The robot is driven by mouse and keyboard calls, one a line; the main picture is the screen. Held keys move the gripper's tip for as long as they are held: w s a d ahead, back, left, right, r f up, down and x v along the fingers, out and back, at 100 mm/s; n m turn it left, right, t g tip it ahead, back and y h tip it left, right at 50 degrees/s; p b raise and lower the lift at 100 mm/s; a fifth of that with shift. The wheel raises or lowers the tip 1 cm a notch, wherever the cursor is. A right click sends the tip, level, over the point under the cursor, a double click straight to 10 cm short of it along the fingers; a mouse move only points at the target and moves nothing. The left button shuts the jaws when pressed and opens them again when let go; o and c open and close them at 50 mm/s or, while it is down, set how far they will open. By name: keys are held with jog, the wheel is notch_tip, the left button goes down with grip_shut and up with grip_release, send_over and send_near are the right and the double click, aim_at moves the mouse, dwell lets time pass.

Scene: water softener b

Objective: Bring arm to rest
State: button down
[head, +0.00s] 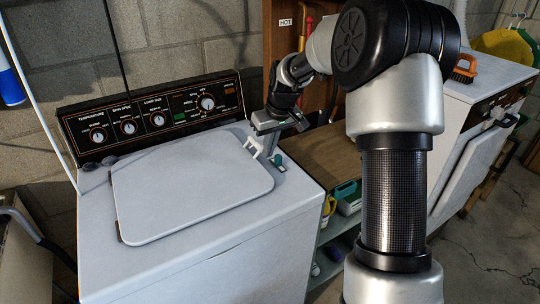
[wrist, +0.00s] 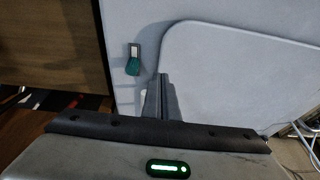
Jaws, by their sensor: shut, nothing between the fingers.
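My gripper (head: 270,143) hangs from my arm, pointing down at the right side of the washer (head: 215,240), by the right edge of its closed pale lid (head: 190,190). In the wrist view, its two fingers (wrist: 161,98) are together with nothing between them, over the washer top beside the lid (wrist: 235,75). I cannot tell whether the fingertips touch the washer. A small teal and white item (wrist: 133,60) lies on the washer top near the fingers. It also shows in the head view (head: 280,161), just right of my gripper.
The control panel (head: 155,117) with several knobs rises behind the lid. A wooden-topped shelf unit (head: 325,160) stands right of the washer, with bottles and a teal container (head: 345,190) below. A second white appliance (head: 470,140) with a brush (head: 465,68) on top stands further right.

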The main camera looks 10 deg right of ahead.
jog(key=s+r+h+p, duration=0.1)
jog(key=s+r+p, duration=0.1)
jog(key=s+r, duration=0.45)
jog(key=s+r+p, duration=0.1)
jog(key=s+r, duration=0.2)
jog(key=r, duration=0.6)
jog(key=s+a+r+m+t+p, duration=0.1)
jog(key=s+r+p, duration=0.2)
jog(key=s, duration=0.9)
jog(key=s+a+r+m+t+p, duration=0.1)
jog(key=s+r+m+p, duration=0.1)
jog(key=s, duration=1.1)
jog(key=shift+r+p, duration=0.4)
jog(key=shift+r, duration=0.45)
